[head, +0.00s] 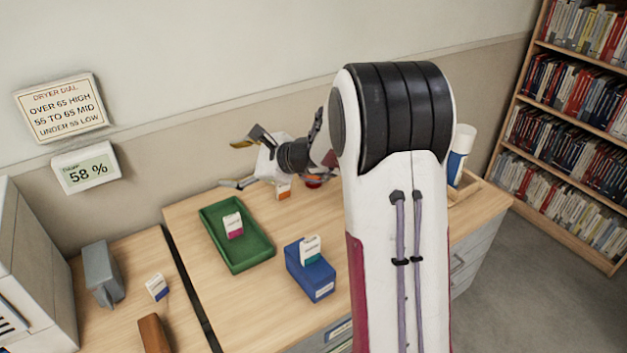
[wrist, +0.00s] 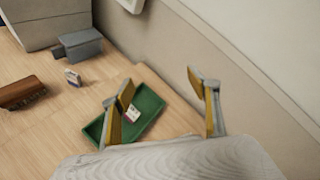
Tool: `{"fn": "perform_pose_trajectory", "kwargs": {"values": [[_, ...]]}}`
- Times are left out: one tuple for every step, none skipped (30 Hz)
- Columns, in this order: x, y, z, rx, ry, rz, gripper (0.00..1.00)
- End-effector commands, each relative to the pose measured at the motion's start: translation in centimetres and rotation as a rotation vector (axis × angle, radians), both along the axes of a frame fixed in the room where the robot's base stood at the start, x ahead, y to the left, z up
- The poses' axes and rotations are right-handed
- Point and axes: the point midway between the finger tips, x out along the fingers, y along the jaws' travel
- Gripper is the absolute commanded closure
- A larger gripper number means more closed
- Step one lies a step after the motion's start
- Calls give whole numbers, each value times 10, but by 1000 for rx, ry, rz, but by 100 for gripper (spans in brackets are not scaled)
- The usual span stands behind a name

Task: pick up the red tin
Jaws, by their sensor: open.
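A small red object (head: 313,183), perhaps the red tin, shows on the table in the head view. It is mostly hidden by my wrist and arm, so its shape is unclear. My gripper (head: 236,164) is open and empty, above the table near the wall and to the left of the red object. In the wrist view my gripper's (wrist: 160,78) two yellow-padded fingers are spread apart with nothing held between them. No red tin shows in the wrist view.
A green tray (head: 262,259) holds a small white-and-pink box (head: 233,226). A small orange-and-white box (head: 283,192) stands beside the red object. A blue box (head: 310,277) stands nearer. A white-and-blue cylinder (head: 458,160) stands right of my arm. The wall is close behind.

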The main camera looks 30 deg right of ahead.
Motion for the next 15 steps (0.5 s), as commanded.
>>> {"fn": "perform_pose_trajectory", "kwargs": {"values": [[8, -14, -10, 34, 8, -44, 40], [13, -21, -14, 55, 11, -70, 40], [18, -32, -21, 82, 15, -104, 40], [22, -40, -25, 101, 17, -131, 40], [26, -48, -31, 122, 21, -158, 40], [31, -58, -38, 149, 25, -193, 40], [35, -66, -43, 168, 27, -219, 40], [38, -75, -49, 188, 29, -246, 40], [42, -86, -56, 214, 33, -282, 40], [44, -95, -62, 235, 36, -310, 40], [47, -103, -68, 253, 37, -337, 40], [50, -115, -76, 280, 40, -372, 40], [51, -123, -83, 299, 43, -400, 40], [53, -132, -89, 317, 44, -427, 40], [55, -144, -98, 342, 46, -464, 40]]}}
